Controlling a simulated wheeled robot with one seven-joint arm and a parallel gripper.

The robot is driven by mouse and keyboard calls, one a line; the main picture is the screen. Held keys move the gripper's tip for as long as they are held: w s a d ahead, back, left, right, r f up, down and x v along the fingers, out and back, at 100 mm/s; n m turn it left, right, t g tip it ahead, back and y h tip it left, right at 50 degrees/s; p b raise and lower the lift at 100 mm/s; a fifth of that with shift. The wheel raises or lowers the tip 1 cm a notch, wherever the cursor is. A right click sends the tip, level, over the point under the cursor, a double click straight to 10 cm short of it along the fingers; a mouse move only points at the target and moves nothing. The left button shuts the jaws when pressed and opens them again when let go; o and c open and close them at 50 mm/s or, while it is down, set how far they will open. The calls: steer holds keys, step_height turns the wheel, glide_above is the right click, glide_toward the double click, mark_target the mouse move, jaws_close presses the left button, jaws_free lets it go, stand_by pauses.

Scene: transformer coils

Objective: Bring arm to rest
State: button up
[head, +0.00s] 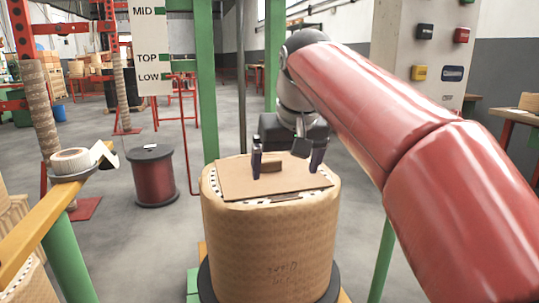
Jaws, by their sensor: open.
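My gripper (287,164) is at the end of my red arm (390,110), in the middle of the head view. Its two dark fingers are spread apart and point down over the top of a large wrapped coil (270,245). A flat brown cardboard sheet (235,183) lies on the coil's top. A small brown block (271,166) shows between the fingers, and I cannot tell whether it is part of the sheet. The fingertips are at or just above the sheet; contact cannot be made out.
A green post (205,80) and a control column with buttons (412,45) stand behind the coil. A yellow beam (40,240) with a tape roll (75,160) is at the left. A dark red spool (153,175) stands on the floor. Open floor lies between.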

steer(key=s+d+f+m, duration=0.1)
steer(key=s+d+f, duration=0.3)
steer(key=s+f, duration=0.2)
steer(key=s+d+f+m+p, duration=0.1)
steer(key=s+d+f, duration=0.3)
steer(key=s+f, duration=0.3)
steer(key=s+d+f+t+h+p, duration=0.1)
steer(key=s+d+f, duration=0.3)
steer(key=s+f, duration=0.3)
steer(key=shift+s+f+m, duration=0.2)
steer(key=shift+s+m, duration=0.2)
steer(key=shift+s, duration=0.3)
steer(key=shift+d, duration=0.1)
